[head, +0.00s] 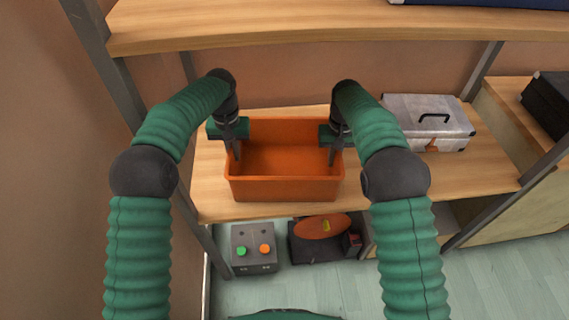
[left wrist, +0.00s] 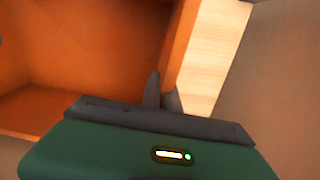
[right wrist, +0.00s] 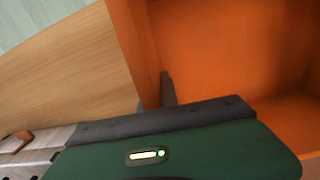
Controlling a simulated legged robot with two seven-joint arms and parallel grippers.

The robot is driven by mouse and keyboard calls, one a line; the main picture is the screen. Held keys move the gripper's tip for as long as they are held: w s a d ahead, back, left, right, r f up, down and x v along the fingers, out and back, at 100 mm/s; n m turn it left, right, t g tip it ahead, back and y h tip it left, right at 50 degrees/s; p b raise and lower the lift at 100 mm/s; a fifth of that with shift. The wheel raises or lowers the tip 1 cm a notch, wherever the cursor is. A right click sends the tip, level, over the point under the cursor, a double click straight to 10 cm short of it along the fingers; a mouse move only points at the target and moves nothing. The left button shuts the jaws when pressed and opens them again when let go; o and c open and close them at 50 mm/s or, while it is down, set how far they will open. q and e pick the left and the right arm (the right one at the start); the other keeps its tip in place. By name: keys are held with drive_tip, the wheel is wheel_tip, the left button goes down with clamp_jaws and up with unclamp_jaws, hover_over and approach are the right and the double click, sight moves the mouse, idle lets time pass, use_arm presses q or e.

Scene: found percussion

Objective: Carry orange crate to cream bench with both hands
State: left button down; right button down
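The orange crate (head: 284,190) is an open, empty box standing level on the middle wooden shelf. My left gripper (head: 236,152) is at its left wall, pointing down. In the left wrist view its fingers (left wrist: 162,95) sit close together, one on each side of the crate wall (left wrist: 180,50). My right gripper (head: 334,153) is at the right wall in the same way. In the right wrist view one finger (right wrist: 167,88) lies against the inside of the crate wall (right wrist: 150,60); the other is mostly hidden behind the wall. I cannot make out a cream bench.
An upper shelf (head: 300,22) hangs above and behind. Below are a grey box with buttons (head: 253,250) and an orange oval object (head: 322,227). Metal posts frame the rack.

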use_arm(q)
drive_tip(key=shift+r, duration=0.1)
use_arm(e)
drive_tip(key=shift+r, duration=0.1)
